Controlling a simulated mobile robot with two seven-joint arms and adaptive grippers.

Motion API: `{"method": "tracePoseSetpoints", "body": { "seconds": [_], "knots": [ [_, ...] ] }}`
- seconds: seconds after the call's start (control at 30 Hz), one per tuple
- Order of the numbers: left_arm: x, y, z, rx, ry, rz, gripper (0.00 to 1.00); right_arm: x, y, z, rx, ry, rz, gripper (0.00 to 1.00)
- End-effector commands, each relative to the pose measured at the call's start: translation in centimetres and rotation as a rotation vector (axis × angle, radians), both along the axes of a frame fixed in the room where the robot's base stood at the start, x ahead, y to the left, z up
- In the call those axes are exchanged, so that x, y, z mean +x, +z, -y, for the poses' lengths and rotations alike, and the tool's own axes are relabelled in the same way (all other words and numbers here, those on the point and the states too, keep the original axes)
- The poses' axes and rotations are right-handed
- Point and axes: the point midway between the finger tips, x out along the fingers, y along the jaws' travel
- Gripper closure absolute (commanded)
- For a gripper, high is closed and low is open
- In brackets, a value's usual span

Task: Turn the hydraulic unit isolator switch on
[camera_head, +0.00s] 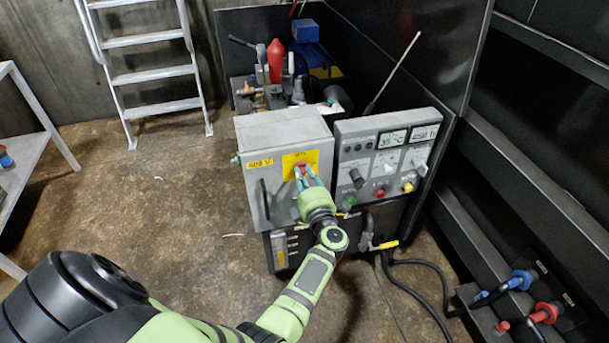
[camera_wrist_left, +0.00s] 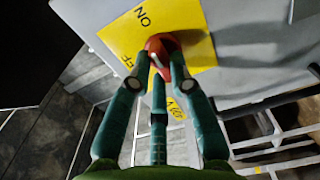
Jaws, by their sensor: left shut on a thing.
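The isolator switch is a red knob (camera_head: 301,169) on a yellow plate (camera_head: 311,157) on the front of a grey electrical box (camera_head: 262,190). My left gripper (camera_head: 303,175) reaches the knob from the front, shut on it. In the left wrist view the red knob (camera_wrist_left: 162,45) sits between the green fingers (camera_wrist_left: 160,75). The word "ON" shows on the yellow plate (camera_wrist_left: 195,22) near the knob; another label is partly hidden. The fingers cover part of the knob, so its exact angle is hard to tell. My right gripper is not in view.
A control panel (camera_head: 368,155) with displays, knobs and buttons stands just right of the box. Hydraulic parts and a red bottle (camera_head: 275,62) are behind. A ladder (camera_head: 150,75) is at the back left. Hoses with blue and red couplings (camera_head: 543,313) are at lower right.

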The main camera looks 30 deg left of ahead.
Motion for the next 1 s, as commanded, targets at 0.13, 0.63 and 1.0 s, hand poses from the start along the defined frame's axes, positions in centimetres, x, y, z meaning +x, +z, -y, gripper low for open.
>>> {"method": "tracePoseSetpoints", "body": {
  "seconds": [0.13,0.63,1.0],
  "knots": [
    [-0.1,-0.1,0.0,0.001,0.0,-0.004,1.0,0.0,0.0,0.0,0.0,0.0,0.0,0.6],
    [-0.3,-0.1,0.3,0.0,-0.001,-0.001,0.55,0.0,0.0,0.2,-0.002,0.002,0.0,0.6],
    [-3.8,-0.3,4.5,-0.005,-0.004,-0.006,0.55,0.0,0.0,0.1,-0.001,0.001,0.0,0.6]
  ]
}}
